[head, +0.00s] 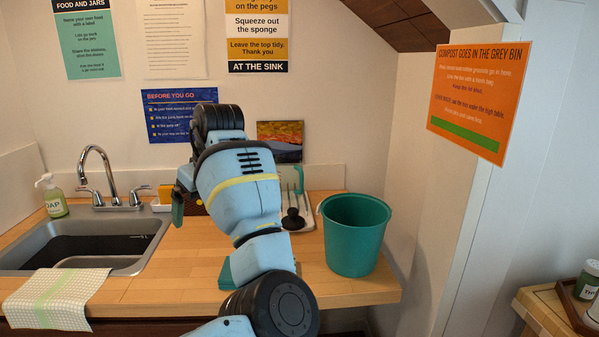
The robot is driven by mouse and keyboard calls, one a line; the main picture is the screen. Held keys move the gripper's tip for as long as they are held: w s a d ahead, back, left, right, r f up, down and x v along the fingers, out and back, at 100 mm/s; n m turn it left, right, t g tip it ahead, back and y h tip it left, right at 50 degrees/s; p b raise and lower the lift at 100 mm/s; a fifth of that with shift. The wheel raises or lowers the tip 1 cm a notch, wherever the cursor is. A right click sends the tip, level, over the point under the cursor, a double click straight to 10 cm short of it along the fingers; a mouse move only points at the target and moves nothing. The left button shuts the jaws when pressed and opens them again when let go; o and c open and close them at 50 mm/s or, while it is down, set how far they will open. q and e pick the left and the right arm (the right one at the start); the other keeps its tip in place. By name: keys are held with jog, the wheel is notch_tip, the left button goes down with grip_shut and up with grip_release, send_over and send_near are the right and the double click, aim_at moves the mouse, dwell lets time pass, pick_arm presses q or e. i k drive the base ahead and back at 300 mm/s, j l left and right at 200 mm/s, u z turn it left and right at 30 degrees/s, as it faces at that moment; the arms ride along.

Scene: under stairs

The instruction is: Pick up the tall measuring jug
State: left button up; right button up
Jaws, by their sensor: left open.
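My left arm rises from the bottom centre and covers the middle of the counter. My left gripper (179,203) is at the wrist's left side, above the counter and right of the sink; it is open, and only part of its fingers shows. I cannot clearly make out the tall measuring jug. A teal piece (226,275) shows low beside my arm, mostly hidden. My right gripper is not in view.
A teal bucket (354,235) stands at the counter's right end. A dark-knobbed item (293,220) is just left of it. The sink (75,245), soap bottle (53,197) and checked cloth (55,298) are left. The wooden counter (165,265) is clear between sink and arm.

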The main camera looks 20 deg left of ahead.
aim_at(290, 166)
jog(key=i, duration=1.5)
